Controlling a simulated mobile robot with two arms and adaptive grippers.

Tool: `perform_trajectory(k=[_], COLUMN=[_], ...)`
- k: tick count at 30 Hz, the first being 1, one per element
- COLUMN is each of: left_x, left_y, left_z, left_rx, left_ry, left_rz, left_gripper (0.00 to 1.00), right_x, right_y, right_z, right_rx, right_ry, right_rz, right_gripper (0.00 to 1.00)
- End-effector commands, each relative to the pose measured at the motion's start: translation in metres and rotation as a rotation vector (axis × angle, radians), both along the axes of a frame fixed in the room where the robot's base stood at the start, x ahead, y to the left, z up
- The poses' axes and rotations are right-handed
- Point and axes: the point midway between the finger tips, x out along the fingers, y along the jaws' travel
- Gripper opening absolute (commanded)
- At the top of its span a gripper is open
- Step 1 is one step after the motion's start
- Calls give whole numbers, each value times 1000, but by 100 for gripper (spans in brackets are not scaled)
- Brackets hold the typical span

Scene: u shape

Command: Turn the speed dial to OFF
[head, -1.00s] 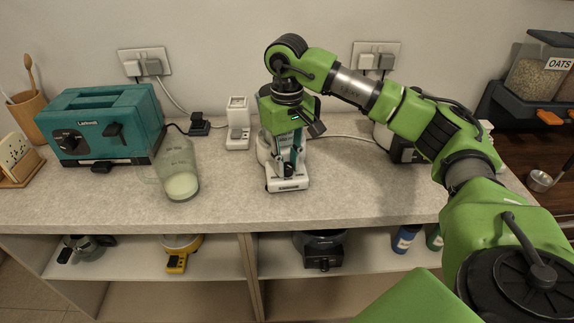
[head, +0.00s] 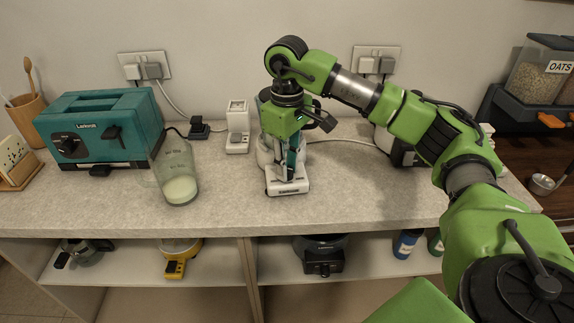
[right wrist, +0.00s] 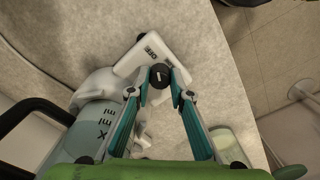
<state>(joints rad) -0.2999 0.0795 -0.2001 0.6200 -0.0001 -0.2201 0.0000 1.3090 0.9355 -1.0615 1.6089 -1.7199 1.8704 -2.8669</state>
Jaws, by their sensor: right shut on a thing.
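The blender (head: 288,187) stands on the counter with its white base facing the front. In the right wrist view its white base (right wrist: 151,50) carries small dark lettering, too small to read surely. The round black speed dial (right wrist: 160,75) with a pale pointer mark sits on that base. My right gripper (right wrist: 161,80) points down at the base with its two teal fingers closed on either side of the dial. In the head view the right gripper (head: 287,168) hides the dial and much of the blender. My left gripper is in neither view.
A teal toaster (head: 104,130) and a glass jug (head: 177,180) with white liquid stand to the left. A white device (head: 237,130) stands behind, beside the blender. Cords run to wall sockets. The counter front (head: 370,200) is clear.

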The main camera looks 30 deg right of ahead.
Motion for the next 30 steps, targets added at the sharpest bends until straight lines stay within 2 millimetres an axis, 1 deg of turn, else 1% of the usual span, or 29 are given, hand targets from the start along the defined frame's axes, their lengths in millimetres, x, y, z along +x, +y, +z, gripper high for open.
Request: perform_trajectory(k=[5, 6, 7, 16, 20, 23, 26, 30], left_x=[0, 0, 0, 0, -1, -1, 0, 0], left_y=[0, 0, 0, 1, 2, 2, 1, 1], left_z=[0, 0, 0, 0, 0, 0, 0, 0], left_rx=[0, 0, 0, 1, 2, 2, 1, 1], left_ry=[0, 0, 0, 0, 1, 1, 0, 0], left_rz=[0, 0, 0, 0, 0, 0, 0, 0], left_gripper=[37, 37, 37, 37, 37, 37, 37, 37], right_x=[1, 1, 1, 0, 1, 1, 2, 2], right_y=[0, 0, -1, 0, 0, 0, 0, 0], right_z=[1, 1, 1, 0, 6, 19, 40, 76], right_rx=[0, 0, 0, -1, 1, 1, 2, 1], right_ry=[-3, -3, -3, -1, -3, -5, -8, -9], right_rz=[-2, -2, -3, -2, -2, -2, -2, -2], right_gripper=[0, 30, 37, 37, 37, 37, 37, 37])
